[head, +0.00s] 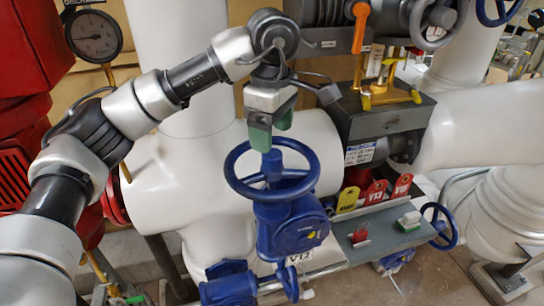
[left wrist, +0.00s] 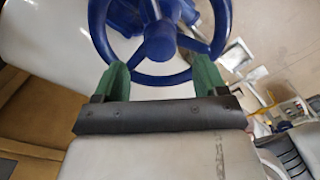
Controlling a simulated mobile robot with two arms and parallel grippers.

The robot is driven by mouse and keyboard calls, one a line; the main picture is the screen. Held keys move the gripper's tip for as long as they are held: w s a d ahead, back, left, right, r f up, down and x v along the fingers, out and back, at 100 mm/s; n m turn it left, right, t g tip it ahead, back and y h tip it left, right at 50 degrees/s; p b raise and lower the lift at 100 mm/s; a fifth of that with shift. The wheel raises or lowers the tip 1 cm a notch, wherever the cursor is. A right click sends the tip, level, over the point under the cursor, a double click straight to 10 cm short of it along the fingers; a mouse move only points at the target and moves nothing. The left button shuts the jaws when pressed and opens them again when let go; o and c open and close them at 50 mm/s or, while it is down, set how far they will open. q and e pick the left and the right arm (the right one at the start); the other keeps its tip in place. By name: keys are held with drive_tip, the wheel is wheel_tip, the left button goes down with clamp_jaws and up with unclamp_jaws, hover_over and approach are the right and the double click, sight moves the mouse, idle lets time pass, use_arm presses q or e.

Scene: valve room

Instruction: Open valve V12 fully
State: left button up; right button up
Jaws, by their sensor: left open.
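A blue handwheel (head: 232,178) with spokes and a hub sits on a blue valve body (head: 290,228) in the middle of the head view. A small white label (head: 299,260) below it looks like V12, but is partly hidden. My left gripper (head: 272,136) points down with its green fingers apart, at the far rim of the wheel. In the left wrist view the wheel (left wrist: 160,79) spans between the two green fingers (left wrist: 160,70), its rim close to their tips. I cannot tell whether they touch it. The gripper holds nothing. My right gripper is not in view.
A grey shelf (head: 385,232) with red and yellow tags stands right of the valve. Thick white pipes (head: 175,190) lie behind it. A pressure gauge (head: 94,36) and red equipment (head: 30,45) are at the left. Another small blue wheel (head: 440,226) is at the right.

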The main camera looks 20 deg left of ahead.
sight(272, 160)
use_arm(q)
drive_tip(key=shift+m, duration=0.6)
drive_tip(key=shift+f, duration=0.1)
drive_tip(key=shift+f+b, duration=2.4)
drive_tip(key=shift+f, duration=0.75)
drive_tip(key=shift+s, duration=0.15)
drive_tip(key=shift+f, duration=0.1)
